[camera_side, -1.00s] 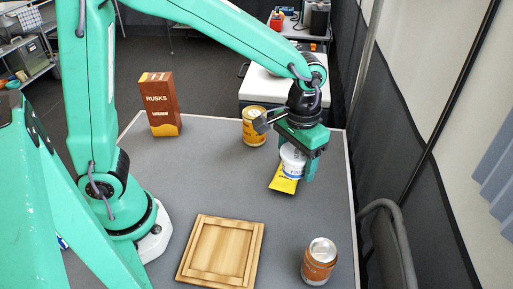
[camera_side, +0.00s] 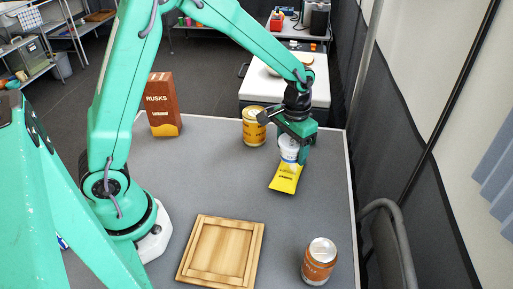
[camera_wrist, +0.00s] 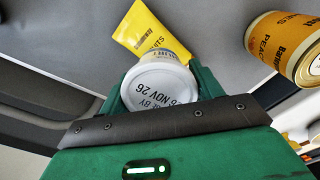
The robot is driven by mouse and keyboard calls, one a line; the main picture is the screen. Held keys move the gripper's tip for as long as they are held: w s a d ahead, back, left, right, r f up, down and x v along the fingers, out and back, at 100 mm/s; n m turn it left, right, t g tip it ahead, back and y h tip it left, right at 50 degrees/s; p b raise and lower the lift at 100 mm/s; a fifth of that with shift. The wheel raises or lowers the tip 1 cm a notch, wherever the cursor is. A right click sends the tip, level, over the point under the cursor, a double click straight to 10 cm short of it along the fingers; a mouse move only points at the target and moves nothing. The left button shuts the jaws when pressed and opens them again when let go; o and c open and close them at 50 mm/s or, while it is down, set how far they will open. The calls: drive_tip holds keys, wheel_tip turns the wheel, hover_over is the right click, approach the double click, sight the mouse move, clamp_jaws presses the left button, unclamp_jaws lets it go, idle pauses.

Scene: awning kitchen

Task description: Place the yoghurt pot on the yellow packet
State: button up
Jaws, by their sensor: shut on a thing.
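The white yoghurt pot (camera_side: 289,148) is between the fingers of my gripper (camera_side: 291,152), which is shut on it. In the wrist view the pot's pale end (camera_wrist: 160,88) with a printed date faces the camera, between the green fingers. The yellow packet (camera_side: 286,178) lies on the grey table just in front of the pot in the side view. It also shows beyond the pot in the wrist view (camera_wrist: 142,30). The pot overlaps the packet's far end in the side view; I cannot tell whether they touch.
A yellow can (camera_side: 253,127) stands close left of my gripper; it shows at the right in the wrist view (camera_wrist: 285,45). A rusks box (camera_side: 162,105) stands at the back left. A wooden tray (camera_side: 184,262) and an orange can (camera_side: 319,262) are nearer the front. The table's middle is clear.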

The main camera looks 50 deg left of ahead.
sight(291, 158)
drive_tip(key=shift+f, duration=2)
drive_tip(key=shift+f, duration=0.1)
drive_tip(key=o, duration=1.1)
drive_tip(key=shift+c, duration=0.2)
wheel_tip(291, 158, up, 12)
drive_tip(key=shift+f, duration=0.25)
drive_tip(key=shift+r, duration=0.4)
